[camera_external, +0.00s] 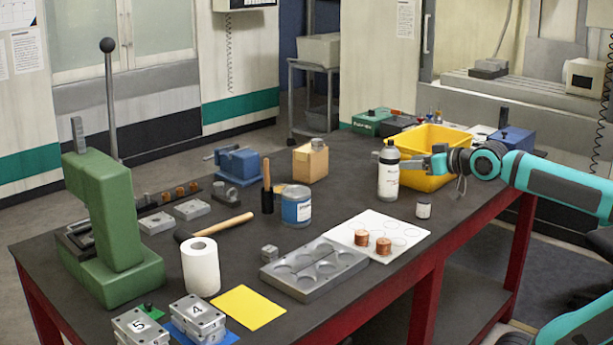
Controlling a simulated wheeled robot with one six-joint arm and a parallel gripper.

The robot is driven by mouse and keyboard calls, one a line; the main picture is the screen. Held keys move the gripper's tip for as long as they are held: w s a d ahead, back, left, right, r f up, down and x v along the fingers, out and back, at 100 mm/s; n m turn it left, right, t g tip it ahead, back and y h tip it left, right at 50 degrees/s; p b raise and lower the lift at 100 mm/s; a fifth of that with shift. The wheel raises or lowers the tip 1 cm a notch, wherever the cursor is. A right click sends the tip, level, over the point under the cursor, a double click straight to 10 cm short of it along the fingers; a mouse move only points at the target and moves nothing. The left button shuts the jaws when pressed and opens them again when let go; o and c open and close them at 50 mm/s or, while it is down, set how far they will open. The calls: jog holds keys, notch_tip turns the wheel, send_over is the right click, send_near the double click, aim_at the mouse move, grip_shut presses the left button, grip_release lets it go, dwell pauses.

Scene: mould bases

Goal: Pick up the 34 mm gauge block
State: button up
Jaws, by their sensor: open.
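A small grey metal block (269,252) stands on the dark bench top, just behind the left end of the grey mould plate with round pockets (314,274). It may be the gauge block; no size marking is readable on it. My gripper (408,160) is at the right of the bench, well behind and to the right of that block. It points left above the bench, beside the yellow bin, with a white bottle (388,180) partly in front of it. The jaws are open, but the bottle hides part of them. I see nothing held.
A white sheet (347,228) with two copper pieces lies beside the mould plate. The yellow bin (430,140) is behind my gripper. Numbered mould blocks (198,316) sit in front.

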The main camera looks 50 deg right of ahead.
jog(key=w+a+r+g+y, duration=0.1)
jog(key=w+a+g, duration=0.3)
jog(key=w+a, duration=0.4)
jog(key=n+g+h, duration=0.1)
jog(key=g+h, duration=0.1)
jog(key=g, duration=0.9)
send_over(270, 248)
notch_tip(270, 248, down, 4)
notch_tip(270, 248, down, 12)
jog(key=shift+w, duration=0.15)
jog(key=shift+a+f, duration=0.1)
jog(key=shift+f, duration=2.6)
grip_shut()
jog(key=shift+r, duration=0.15)
